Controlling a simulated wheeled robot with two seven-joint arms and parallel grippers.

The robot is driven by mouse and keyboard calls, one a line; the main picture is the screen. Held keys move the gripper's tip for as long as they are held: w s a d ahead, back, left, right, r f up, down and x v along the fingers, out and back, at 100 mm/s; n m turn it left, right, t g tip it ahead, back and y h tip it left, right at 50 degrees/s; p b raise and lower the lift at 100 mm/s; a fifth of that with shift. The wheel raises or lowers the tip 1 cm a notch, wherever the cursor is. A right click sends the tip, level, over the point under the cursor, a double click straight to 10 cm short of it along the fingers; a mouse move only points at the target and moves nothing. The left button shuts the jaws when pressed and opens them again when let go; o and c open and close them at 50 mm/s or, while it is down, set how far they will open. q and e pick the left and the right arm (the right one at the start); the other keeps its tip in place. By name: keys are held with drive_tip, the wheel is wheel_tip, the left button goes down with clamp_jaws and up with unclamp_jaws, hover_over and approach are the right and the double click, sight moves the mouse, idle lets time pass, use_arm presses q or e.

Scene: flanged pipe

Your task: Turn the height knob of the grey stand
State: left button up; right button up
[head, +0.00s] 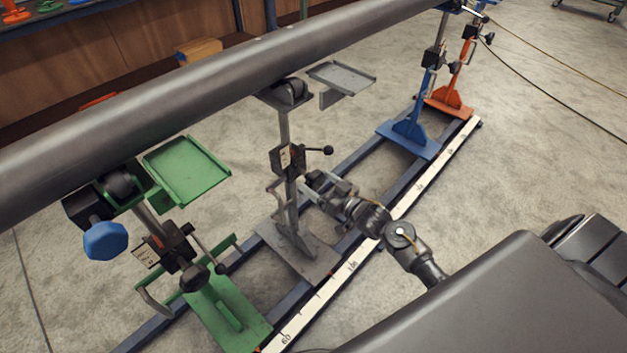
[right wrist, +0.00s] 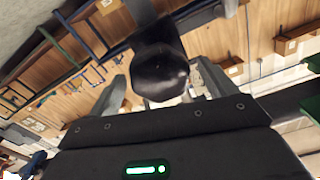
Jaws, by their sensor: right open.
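The grey stand (head: 284,128) is upright under the pipe, in the middle of the head view, with a dark clamp block on its post. A lever with a black ball end (head: 328,150) sticks out to the right of the block. My right gripper (head: 308,190) is just below that lever, close to the post. In the right wrist view a dark rounded knob (right wrist: 160,75) shows between my two open fingers (right wrist: 163,92); I cannot tell whether they touch it. The knob is not clear in the head view. My left gripper is not in view.
A long grey pipe (head: 230,75) runs over the stands. A green stand (head: 228,309) is at left, blue (head: 408,130) and orange (head: 447,97) stands are at back right. A rail with a white scale (head: 340,278) runs along the floor. Bare floor lies at right.

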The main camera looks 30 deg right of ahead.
drive_tip(key=shift+x, duration=0.95)
drive_tip(key=shift+w, duration=0.2)
drive_tip(key=c, duration=1)
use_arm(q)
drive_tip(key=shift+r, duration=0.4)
use_arm(e)
drive_tip(key=m+p, duration=0.3)
drive_tip(key=shift+r, duration=0.2)
drive_tip(key=m+p, duration=0.2)
drive_tip(key=shift+m, duration=0.3)
drive_tip(key=m+p, duration=0.3)
drive_tip(key=m, duration=0.1)
drive_tip(key=shift+f+m, duration=0.15)
drive_tip(key=shift+m, duration=0.15)
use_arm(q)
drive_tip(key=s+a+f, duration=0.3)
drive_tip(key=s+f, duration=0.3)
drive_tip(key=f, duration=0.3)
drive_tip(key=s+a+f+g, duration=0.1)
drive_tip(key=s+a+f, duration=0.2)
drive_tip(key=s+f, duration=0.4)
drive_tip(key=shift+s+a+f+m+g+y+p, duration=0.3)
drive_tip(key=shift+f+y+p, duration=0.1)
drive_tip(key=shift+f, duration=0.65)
use_arm(e)
drive_tip(key=shift+f+m, duration=0.1)
drive_tip(key=shift+m, duration=0.3)
